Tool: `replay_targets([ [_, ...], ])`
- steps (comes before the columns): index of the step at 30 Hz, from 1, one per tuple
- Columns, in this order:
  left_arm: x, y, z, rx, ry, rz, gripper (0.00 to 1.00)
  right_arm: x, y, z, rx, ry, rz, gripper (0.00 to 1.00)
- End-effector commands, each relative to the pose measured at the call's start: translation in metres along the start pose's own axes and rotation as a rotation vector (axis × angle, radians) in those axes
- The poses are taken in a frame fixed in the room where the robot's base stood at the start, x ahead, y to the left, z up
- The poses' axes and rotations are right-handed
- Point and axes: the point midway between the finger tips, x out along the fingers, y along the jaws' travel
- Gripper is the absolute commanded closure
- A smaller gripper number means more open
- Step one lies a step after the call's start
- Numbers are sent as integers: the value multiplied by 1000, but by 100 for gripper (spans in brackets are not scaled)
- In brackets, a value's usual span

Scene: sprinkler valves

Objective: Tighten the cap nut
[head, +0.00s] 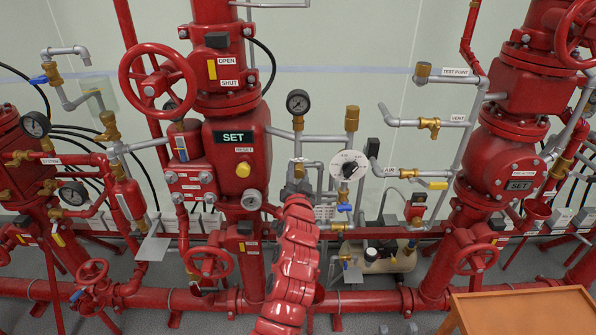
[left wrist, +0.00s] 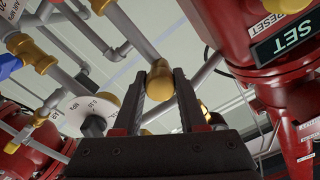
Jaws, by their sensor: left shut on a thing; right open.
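A rounded brass cap nut (left wrist: 159,82) sits between the two dark fingers of my left gripper (left wrist: 160,97) in the left wrist view, at a grey pipe junction. The fingers are shut on its sides. In the head view my red left arm rises from the bottom middle, and its grey gripper (head: 297,186) is among the pipes below the pressure gauge. My right gripper is in neither view.
A white dial (head: 349,166) with a black knob is just right of the gripper. A red valve body with a SET sign (head: 233,137) stands to its left. A pressure gauge (head: 297,102) is above. A wooden surface (head: 525,312) is at lower right.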

Motion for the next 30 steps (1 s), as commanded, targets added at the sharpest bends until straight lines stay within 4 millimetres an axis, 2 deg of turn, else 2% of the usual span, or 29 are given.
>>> replay_targets([
  [12,0,0,0,166,0,1,100,7,0,-1,0,0,0,57],
  [26,0,1,1,180,-1,2,100,7,0,-1,0,0,0,57],
  [27,0,1,1,180,-2,2,57,7,0,-1,0,0,0,57],
  [30,0,1,1,180,-1,2,39,7,0,-1,0,0,0,57],
])
